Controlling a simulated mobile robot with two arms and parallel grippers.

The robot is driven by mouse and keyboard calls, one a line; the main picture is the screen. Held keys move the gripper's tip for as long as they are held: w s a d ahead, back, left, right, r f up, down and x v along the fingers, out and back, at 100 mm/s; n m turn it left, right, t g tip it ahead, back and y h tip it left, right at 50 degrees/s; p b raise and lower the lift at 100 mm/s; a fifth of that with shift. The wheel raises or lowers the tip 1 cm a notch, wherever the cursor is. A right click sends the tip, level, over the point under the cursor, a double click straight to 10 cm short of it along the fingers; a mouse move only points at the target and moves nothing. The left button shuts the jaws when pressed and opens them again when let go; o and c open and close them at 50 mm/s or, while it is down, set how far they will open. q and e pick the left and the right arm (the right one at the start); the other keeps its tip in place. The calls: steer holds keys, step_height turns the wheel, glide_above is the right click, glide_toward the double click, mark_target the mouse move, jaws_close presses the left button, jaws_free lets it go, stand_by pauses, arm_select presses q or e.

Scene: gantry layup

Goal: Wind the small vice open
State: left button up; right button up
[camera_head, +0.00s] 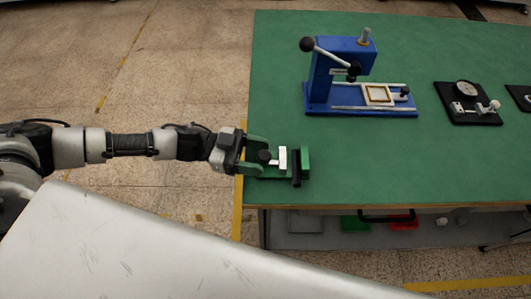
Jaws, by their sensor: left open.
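The small green vice (304,158) sits on the green-topped table near its front left corner. A pale block or jaw plate (283,158) stands in its middle, and a dark bar lies along its near right side. A dark round knob (264,156) is at its left end. My left gripper (258,156) comes in from the left at this end, open, with its fingers on either side of the knob. I cannot tell whether they touch it. How wide the vice jaws stand apart is hard to see. My right gripper is not in view.
A blue lever press (340,75) stands at the back of the table (400,160). A black plate with a dial gauge (467,105) lies to its right, with another dark plate at the right edge. The table middle is clear. A lower shelf (310,235) holds several bins.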

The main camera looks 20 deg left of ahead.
arm_select(q)
steer(key=shift+w+d, duration=0.1)
steer(key=shift+d, duration=0.9)
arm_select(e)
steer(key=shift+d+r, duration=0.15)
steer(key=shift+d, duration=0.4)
arm_select(q)
steer(key=c, duration=0.9)
steer(key=shift+p, duration=0.35)
steer(key=shift+r+n+t+p, duration=0.1)
steer(key=shift+n+t+p, duration=0.65)
steer(key=shift+t, duration=0.35)
steer(key=n+t+y+p, duration=0.1)
steer(key=t, duration=0.1)
steer(key=shift+n+t, duration=0.3)
steer(key=shift+n, duration=0.05)
steer(key=shift+n+t+y, duration=0.3)
steer(key=shift+t, duration=0.2)
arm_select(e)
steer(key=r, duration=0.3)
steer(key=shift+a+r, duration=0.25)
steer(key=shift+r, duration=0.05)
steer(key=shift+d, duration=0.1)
